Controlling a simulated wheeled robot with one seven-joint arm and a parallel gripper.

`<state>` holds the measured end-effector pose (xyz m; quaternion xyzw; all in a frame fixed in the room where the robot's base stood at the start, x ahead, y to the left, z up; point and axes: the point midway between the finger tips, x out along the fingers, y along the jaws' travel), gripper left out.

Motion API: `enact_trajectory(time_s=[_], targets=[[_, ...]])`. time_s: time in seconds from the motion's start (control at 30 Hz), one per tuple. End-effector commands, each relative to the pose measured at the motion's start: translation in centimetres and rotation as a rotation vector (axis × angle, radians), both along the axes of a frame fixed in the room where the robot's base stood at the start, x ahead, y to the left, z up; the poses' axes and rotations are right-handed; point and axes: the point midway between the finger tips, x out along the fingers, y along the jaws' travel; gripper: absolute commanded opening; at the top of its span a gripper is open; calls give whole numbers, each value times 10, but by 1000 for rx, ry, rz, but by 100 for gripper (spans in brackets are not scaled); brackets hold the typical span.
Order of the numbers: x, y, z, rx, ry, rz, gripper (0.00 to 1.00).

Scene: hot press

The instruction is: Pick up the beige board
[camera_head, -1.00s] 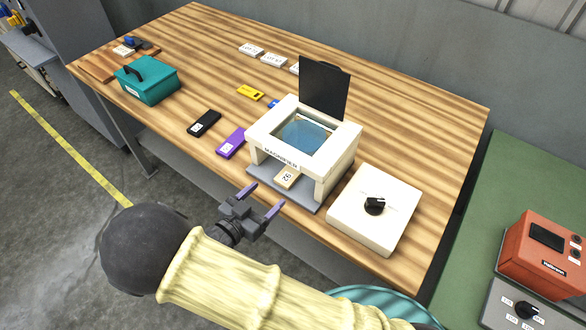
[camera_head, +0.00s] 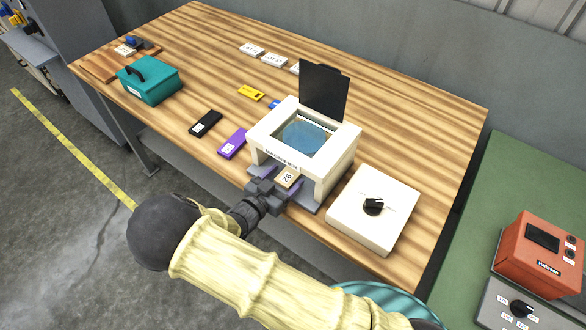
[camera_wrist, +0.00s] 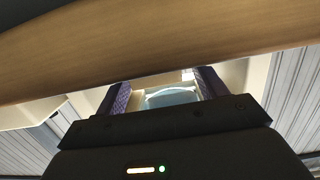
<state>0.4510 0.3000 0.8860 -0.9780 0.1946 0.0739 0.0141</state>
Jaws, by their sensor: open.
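The beige board (camera_head: 288,177) is a small flat plate with a white number label. It lies on the grey base of the white magnifier stand (camera_head: 338,146), below the lens, and pokes out at the front. My gripper (camera_head: 284,179) is open, with one purple finger at each side of the board's front end. I cannot tell whether the fingers touch it. In the wrist view both fingers of my gripper (camera_wrist: 162,80) are apart, with the blue lens (camera_wrist: 172,97) showing between them. The board is not clearly distinguishable there.
A white box with a black knob (camera_head: 373,207) stands right of the magnifier. A purple block (camera_head: 232,143), a black block (camera_head: 205,123) and a yellow block (camera_head: 250,93) lie to the left. A teal case (camera_head: 148,80) stands farther left on the wooden table (camera_head: 420,130).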

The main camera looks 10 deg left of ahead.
Motion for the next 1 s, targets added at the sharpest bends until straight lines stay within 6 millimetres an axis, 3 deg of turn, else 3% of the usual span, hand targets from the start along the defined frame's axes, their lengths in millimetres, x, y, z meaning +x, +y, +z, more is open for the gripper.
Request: enact_trajectory(time_s=[0.2, 0.7, 0.73, 1.0], targets=[[22, -10, -3, 1, 0, -2, 71], [20, -7, -3, 1, -1, 4, 71], [20, -7, -3, 1, -1, 4, 69], [21, -8, -3, 1, 0, 2, 20]])
